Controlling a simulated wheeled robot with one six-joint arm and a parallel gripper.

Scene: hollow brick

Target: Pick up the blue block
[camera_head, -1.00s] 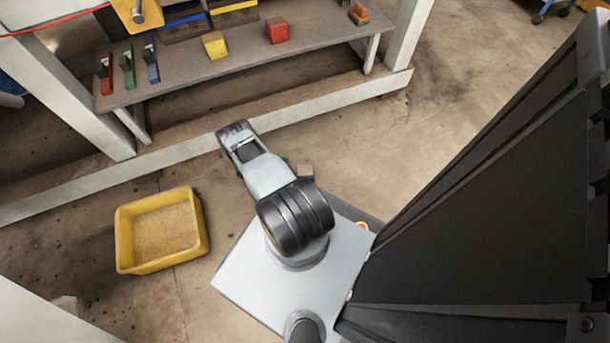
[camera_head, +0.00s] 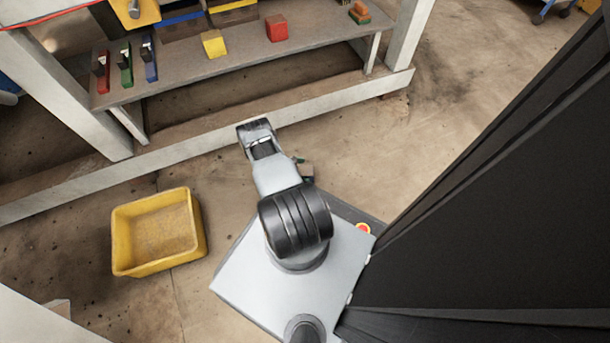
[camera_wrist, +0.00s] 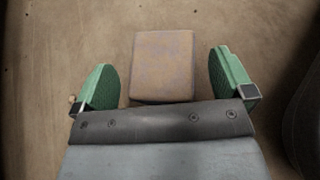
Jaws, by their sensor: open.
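A brown block (camera_wrist: 163,65) with faint bluish patches shows in the wrist view, between my fingers with a gap on each side. In the head view the same block (camera_head: 306,169) is partly hidden beside my arm, close to the floor. My gripper (camera_wrist: 165,82) is open and empty, its green fingers on either side of the block. I cannot tell how far it is above the block. No plainly blue block shows near my gripper; a blue strip (camera_head: 182,20) shows among items on the shelf.
A yellow bin (camera_head: 124,240) stands on the floor at left. The low shelf (camera_head: 190,78) holds a yellow block (camera_head: 213,44), a red block (camera_head: 277,28) and red, green and blue tools. A white beam (camera_head: 200,143) runs in front of it.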

